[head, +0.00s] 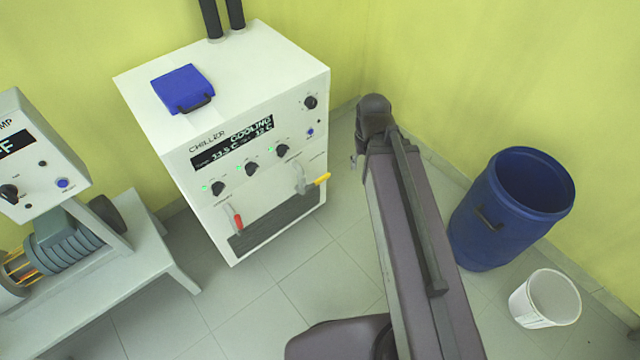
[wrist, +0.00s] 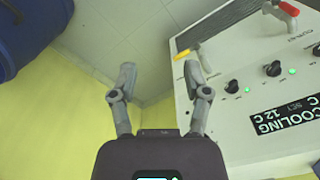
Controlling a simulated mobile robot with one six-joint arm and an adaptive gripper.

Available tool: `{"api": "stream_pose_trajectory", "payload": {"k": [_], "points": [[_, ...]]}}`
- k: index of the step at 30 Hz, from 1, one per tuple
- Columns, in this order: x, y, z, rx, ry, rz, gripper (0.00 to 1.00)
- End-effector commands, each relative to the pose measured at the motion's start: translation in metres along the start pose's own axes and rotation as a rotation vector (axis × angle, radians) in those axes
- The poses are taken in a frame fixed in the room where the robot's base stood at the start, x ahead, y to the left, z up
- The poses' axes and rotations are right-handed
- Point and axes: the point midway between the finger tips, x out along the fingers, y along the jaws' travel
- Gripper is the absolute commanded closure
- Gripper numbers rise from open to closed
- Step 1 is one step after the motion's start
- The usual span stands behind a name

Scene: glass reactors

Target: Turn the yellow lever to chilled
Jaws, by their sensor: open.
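The yellow lever (head: 321,179) sticks out to the right from a pale valve fitting at the lower right of the chiller's white front (head: 215,205). In the wrist view the yellow lever (wrist: 186,54) shows just beyond the tip of the right-hand finger. My gripper (wrist: 161,72) is open and empty, its fingers spread wide. The right-hand finger overlaps the chiller's edge in the picture; I cannot tell whether it touches the lever. In the head view my arm hides most of the gripper. The chiller's display (head: 232,144) reads COOLING.
A red lever (head: 235,220) hangs at the chiller's lower left. A blue case (head: 183,88) lies on top. A blue barrel (head: 480,225) and a white bucket (head: 545,300) stand right of my arm. A pump bench (head: 150,235) stands at left.

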Motion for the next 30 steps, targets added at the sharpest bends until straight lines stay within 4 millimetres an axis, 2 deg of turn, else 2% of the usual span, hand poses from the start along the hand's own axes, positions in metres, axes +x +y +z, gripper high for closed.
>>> {"api": "stream_pose_trajectory", "payload": {"k": [5, 11, 30], "points": [[0.006, -0.001, -0.004, 0.011, 0.002, -0.001, 0.31], [0.029, -0.002, -0.021, 0.065, 0.012, -0.008, 0.31], [0.142, -0.022, -0.116, 0.412, 0.061, -0.059, 0.31]]}}
